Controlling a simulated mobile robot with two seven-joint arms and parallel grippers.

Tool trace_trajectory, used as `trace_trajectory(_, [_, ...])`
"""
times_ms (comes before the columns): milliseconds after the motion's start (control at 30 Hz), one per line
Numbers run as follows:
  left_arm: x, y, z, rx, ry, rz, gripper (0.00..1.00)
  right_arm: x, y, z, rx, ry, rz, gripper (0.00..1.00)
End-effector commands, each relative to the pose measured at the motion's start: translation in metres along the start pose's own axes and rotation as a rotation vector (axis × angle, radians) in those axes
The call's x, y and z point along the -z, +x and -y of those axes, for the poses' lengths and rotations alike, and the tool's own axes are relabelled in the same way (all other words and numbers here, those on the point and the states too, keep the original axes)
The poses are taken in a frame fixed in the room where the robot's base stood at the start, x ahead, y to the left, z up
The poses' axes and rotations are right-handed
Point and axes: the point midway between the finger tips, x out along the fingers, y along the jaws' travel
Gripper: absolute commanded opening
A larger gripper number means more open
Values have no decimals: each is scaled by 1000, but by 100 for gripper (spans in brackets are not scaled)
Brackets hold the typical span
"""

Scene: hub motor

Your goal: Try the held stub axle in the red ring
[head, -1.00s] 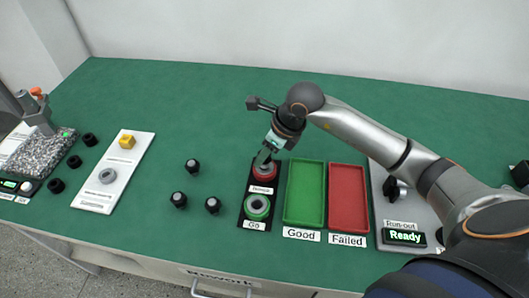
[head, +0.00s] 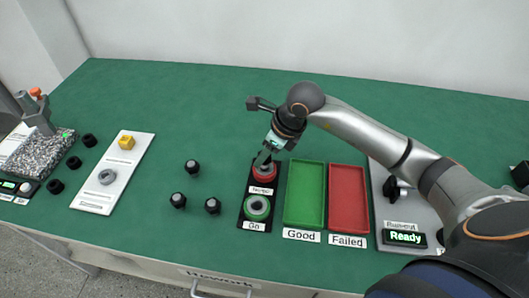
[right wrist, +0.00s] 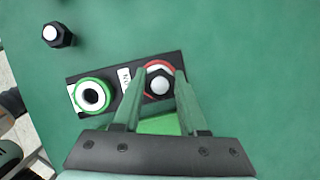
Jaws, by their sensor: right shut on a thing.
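The red ring (head: 265,180) is at the far end of a black gauge plate (head: 243,218), with the green ring (head: 257,208) at the near end. My right gripper (head: 264,160) is over the red ring, pointing down. In the right wrist view its fingers (right wrist: 155,84) are on either side of a stub axle (right wrist: 160,85) with a pale round top and dark body. The axle is upright, inside the outline of the red ring (right wrist: 150,65). How deep it sits cannot be told. My left gripper is not in view.
Several black stub axles (head: 178,199) stand left of the plate. A green Good tray (head: 305,226) and a red Failed tray (head: 348,225) lie to the right, then the run-out unit (head: 404,237) reading Ready. A white board (head: 92,196) and black rings are left.

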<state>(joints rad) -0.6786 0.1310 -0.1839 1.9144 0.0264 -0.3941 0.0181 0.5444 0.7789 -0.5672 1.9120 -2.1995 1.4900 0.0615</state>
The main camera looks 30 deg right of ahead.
Motion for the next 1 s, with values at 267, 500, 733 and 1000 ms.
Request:
trace_trajectory(267, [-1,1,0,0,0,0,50,0,1,0,0,0,2,0])
trace_trajectory(500, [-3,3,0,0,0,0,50,1,4,0,0,0,2,0])
trace_trajectory(733, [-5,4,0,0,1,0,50,2,6,0,0,0,2,0])
trace_trajectory(1000, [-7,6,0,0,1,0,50,4,10,0,0,0,2,0])
